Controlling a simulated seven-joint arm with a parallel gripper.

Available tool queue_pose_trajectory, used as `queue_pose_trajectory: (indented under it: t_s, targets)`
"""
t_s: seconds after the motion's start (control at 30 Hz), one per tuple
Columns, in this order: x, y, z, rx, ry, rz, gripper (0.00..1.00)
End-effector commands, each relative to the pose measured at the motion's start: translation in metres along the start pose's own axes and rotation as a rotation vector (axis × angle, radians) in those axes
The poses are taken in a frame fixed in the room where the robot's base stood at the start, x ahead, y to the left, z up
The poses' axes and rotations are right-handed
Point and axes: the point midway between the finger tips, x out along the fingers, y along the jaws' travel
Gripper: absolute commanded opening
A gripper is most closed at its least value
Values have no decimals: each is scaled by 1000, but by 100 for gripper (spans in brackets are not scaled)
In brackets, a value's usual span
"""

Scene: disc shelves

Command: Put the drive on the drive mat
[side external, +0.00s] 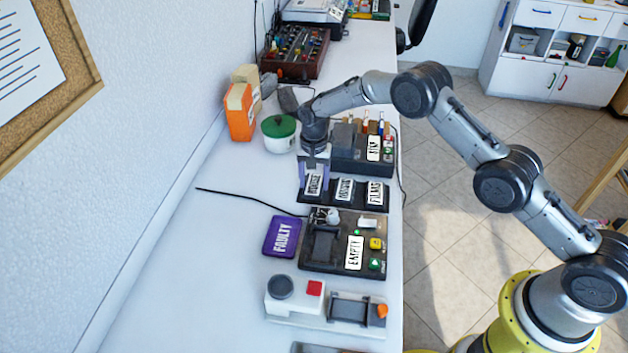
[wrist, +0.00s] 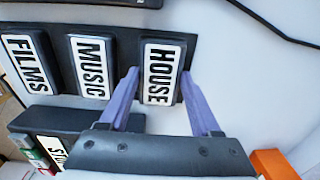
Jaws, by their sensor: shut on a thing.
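Three black drives with white labels sit side by side in a dark rack (side external: 331,206): HOUSE (side external: 313,186), MUSIC (side external: 344,190) and FILMS (side external: 374,193). My gripper (side external: 313,168) points down over the HOUSE drive at the rack's left end. In the wrist view, its purple fingers (wrist: 160,74) are on either side of the HOUSE drive (wrist: 161,68), shut on it. The MUSIC drive (wrist: 91,68) and FILMS drive (wrist: 27,63) are beside it. A flat purple piece marked FAULTY (side external: 281,237) lies nearer the camera; I cannot tell if it is the drive mat.
A black dock marked EMPTY (side external: 310,264) stands in front of the rack, and another black dock (side external: 350,166) behind it. A green-lidded pot (side external: 279,132) and orange box (side external: 238,112) stand behind left. A black cable (side external: 240,195) crosses the clear left bench.

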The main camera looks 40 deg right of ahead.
Motion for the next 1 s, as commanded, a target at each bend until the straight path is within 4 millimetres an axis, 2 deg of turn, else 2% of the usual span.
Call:
queue_pose_trajectory:
  t_s: [0.37, 0.4, 0.53, 0.87, 1.0]
  targets:
    - [3, 0, 0, 0, 1, -1, 0]
    - [3, 0, 0, 0, 0, -1, 70]
    - [3, 0, 0, 0, 0, 0, 93]
    - [2, 0, 0, 0, 1, -1, 94]
    - [-12, -1, -1, 0, 3, -4, 94]
